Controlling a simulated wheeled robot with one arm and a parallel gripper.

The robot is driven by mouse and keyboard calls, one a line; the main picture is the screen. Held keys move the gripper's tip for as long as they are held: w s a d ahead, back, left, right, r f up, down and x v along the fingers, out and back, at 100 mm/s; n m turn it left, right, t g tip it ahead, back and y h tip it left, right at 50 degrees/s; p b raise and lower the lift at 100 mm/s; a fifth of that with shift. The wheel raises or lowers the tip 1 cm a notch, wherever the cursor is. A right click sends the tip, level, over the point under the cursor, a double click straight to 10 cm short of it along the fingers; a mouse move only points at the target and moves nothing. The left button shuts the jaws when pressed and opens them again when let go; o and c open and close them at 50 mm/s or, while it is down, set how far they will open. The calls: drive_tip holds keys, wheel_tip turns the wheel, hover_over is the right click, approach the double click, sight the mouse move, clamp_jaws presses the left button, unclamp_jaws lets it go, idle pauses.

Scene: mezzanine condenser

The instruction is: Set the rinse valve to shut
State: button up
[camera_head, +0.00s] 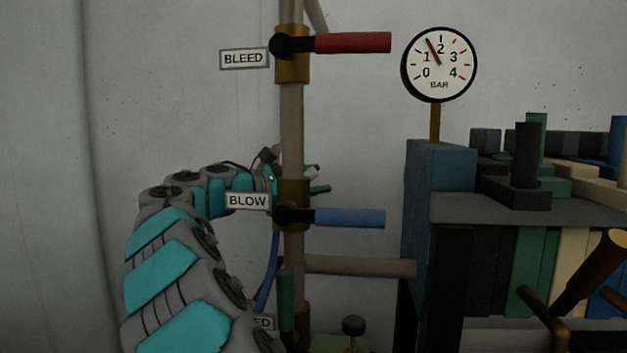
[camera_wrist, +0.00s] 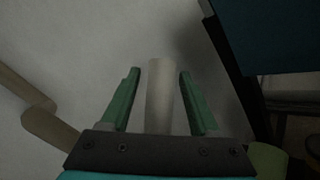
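No label reading RINSE is readable in view. On a vertical pipe (camera_head: 292,130), the BLEED valve has a red handle (camera_head: 354,43) pointing right, and the BLOW valve has a blue handle (camera_head: 350,218) pointing right. My gripper (camera_head: 317,180) is partly hidden behind the pipe, just above the blue handle. In the wrist view my gripper (camera_wrist: 159,74) is open, with a pale rod or pipe (camera_wrist: 160,100) seen between its fingers; contact cannot be told.
A pressure gauge (camera_head: 439,65) stands on a post at the right, its needle between 1 and 2. Below it are a dark shelf (camera_head: 480,209) with blocks and a brass-coloured fitting (camera_head: 594,272). A horizontal pipe (camera_head: 360,266) runs below the blue handle.

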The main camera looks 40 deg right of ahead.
clamp_jaws()
idle(1.3)
